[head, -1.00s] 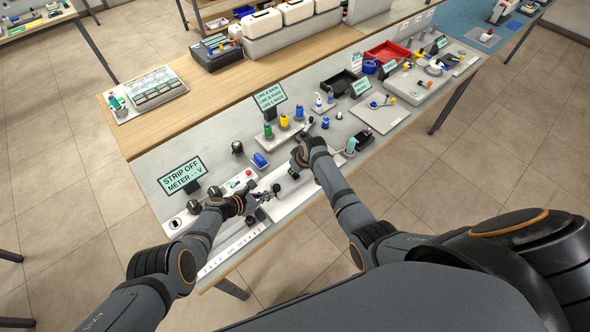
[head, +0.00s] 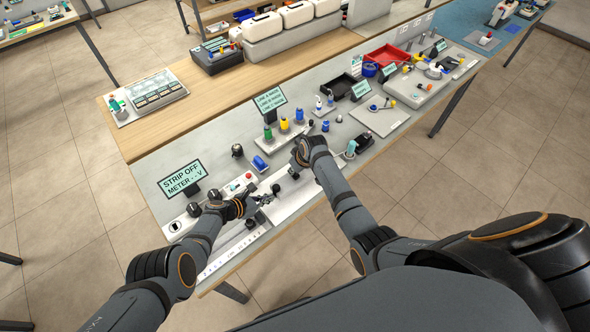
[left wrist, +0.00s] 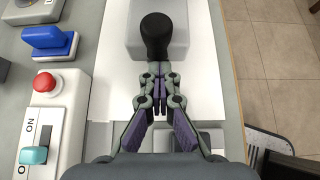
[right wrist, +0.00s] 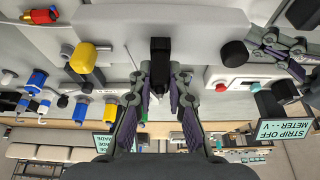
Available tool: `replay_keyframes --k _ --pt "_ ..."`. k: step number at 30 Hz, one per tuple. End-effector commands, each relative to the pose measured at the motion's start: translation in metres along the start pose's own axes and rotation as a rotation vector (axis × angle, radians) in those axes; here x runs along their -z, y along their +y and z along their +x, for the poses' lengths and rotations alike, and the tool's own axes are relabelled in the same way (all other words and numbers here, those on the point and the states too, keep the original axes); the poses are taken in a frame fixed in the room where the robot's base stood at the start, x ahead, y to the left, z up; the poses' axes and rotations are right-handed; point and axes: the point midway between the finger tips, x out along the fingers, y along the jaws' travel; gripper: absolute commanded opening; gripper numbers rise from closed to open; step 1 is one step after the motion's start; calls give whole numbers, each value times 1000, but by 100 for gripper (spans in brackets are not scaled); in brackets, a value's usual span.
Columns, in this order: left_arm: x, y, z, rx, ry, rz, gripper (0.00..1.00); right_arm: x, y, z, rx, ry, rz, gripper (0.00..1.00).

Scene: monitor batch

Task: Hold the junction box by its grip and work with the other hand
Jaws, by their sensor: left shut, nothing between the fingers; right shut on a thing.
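The junction box (right wrist: 130,20) is a light grey box; it also shows in the left wrist view (left wrist: 132,42) and lies near the table's front edge in the head view. In the right wrist view my right gripper (right wrist: 160,75) is shut on its black grip (right wrist: 160,50). A rounded black knob (left wrist: 157,35) stands at the box in the left wrist view. My left gripper (left wrist: 160,82) is shut and empty, with its tips just short of the knob in that view. In the head view my left gripper (head: 262,198) is left of my right gripper (head: 298,160).
A pale control strip with a red button (left wrist: 45,82) and a teal switch (left wrist: 34,155) lies left of the box. A "STRIP OFF METER" display (head: 181,180) stands at the left.

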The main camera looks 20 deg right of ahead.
Motion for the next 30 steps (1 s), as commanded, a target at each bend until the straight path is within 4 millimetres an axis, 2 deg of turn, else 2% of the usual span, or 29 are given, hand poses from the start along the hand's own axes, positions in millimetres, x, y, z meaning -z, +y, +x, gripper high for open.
replay_keyframes --k 12,13,18,26,30 --pt "0 0 0 0 0 0 0 1 0 -2 0 1 0 0" --pt "0 0 0 0 0 0 0 1 0 -2 -1 1 0 20" --pt "0 0 0 0 0 0 0 1 0 -2 0 1 0 42" --pt "0 0 0 0 0 0 0 1 0 -2 0 0 0 42" --pt "0 0 0 0 0 0 0 2 0 -11 -1 2 0 42"
